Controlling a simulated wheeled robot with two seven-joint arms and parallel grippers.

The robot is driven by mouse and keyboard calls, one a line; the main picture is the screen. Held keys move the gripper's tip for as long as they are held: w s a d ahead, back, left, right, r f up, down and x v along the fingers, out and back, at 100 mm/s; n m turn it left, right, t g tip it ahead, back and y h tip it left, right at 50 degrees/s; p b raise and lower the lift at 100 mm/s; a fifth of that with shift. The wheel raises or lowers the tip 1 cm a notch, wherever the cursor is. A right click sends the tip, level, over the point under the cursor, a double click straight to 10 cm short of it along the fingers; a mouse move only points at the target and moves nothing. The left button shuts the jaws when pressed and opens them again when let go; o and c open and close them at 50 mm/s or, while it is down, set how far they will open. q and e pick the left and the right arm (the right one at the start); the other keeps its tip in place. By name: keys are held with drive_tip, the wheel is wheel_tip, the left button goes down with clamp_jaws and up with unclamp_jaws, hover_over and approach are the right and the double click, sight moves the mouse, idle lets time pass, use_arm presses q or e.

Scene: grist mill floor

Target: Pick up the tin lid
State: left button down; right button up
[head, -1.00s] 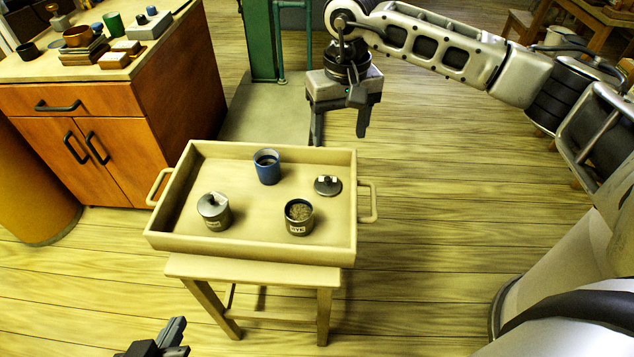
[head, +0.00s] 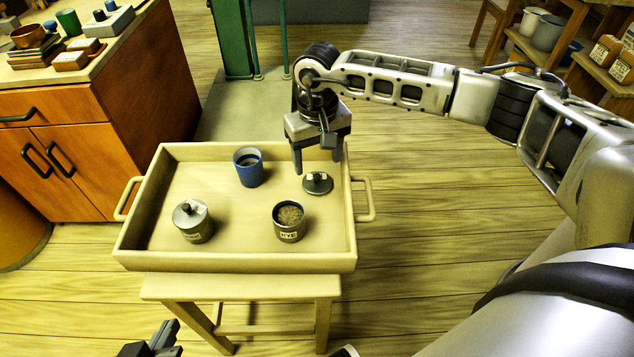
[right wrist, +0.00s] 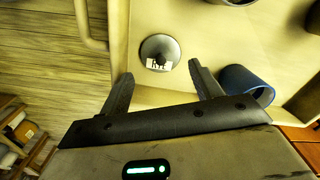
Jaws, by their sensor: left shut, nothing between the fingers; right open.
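The tin lid (head: 317,183) is a dark grey disc with a knob and a pale label. It lies flat on the tray (head: 232,258) floor, near the right wall. It also shows in the right wrist view (right wrist: 160,52), ahead of the fingertips. My right gripper (head: 318,165) is open and empty, pointing down just above and behind the lid, apart from it. In the right wrist view the two fingers (right wrist: 160,82) are spread wide. My left gripper (head: 166,338) is shut and empty at the bottom, in front of the stand.
In the tray stand an open tin of grain (head: 289,222) labelled RYE, a lidded tin (head: 192,222) and a blue cup (head: 248,167). The cup is close to one right finger in the wrist view.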

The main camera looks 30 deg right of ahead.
sight(317, 175)
wheel_tip(317, 175, down, 4)
drive_tip(key=shift+a+f+b, duration=0.1)
drive_tip(key=shift+f+b, duration=0.1)
drive_tip(key=shift+b, duration=0.15)
drive_tip(key=shift+f, duration=0.4)
drive_tip(key=c, duration=0.6)
use_arm(q)
drive_tip(key=shift+d+f, duration=0.2)
drive_tip(key=shift+f, duration=0.45)
use_arm(e)
drive_tip(key=shift+r, duration=0.1)
